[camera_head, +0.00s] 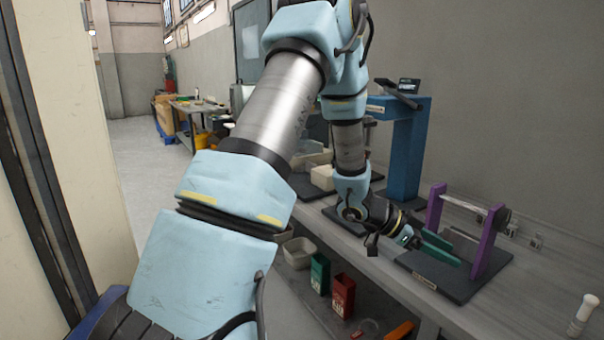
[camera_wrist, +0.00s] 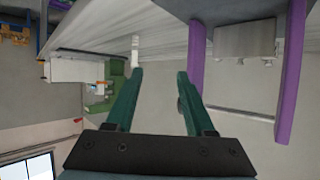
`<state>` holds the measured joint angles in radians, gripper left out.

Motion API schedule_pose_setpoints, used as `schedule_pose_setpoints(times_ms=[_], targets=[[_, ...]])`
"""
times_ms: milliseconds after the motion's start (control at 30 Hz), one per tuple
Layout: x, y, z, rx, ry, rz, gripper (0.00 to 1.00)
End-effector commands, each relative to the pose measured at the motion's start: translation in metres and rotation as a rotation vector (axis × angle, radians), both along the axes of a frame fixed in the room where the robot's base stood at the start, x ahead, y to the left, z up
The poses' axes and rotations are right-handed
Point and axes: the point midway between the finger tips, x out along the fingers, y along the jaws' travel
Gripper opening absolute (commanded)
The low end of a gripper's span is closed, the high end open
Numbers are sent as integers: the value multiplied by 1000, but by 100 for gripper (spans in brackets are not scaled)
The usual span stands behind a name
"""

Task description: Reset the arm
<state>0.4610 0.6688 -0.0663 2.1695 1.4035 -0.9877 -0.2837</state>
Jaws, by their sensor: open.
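My arm runs across the middle of the head view, from the lower left up and then down to the bench. My gripper (camera_head: 442,248) has two green fingers and is at the front of the purple-posted stand (camera_head: 490,240). In the wrist view my gripper (camera_wrist: 160,78) is open, with nothing between the fingers. The stand's purple posts (camera_wrist: 197,70) show to the right of the fingers there. Whether a finger touches the stand cannot be told.
The grey bench (camera_head: 545,290) runs along the wall. A blue column device (camera_head: 408,150) stands behind the arm. A white-handled object (camera_head: 582,312) stands at the right. Red (camera_head: 342,295) and green bins (camera_head: 320,273) and a pale tray (camera_head: 298,252) sit along the bench's front side.

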Motion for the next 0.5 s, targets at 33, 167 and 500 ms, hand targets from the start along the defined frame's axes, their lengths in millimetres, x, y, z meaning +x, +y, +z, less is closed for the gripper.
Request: schedule_pose_setpoints(times_ms=[33,167,500], targets=[[8,4,2,13,-12,34,54],[33,20,4,62,-44,147,54],[109,120,16,293,-91,619,54]])
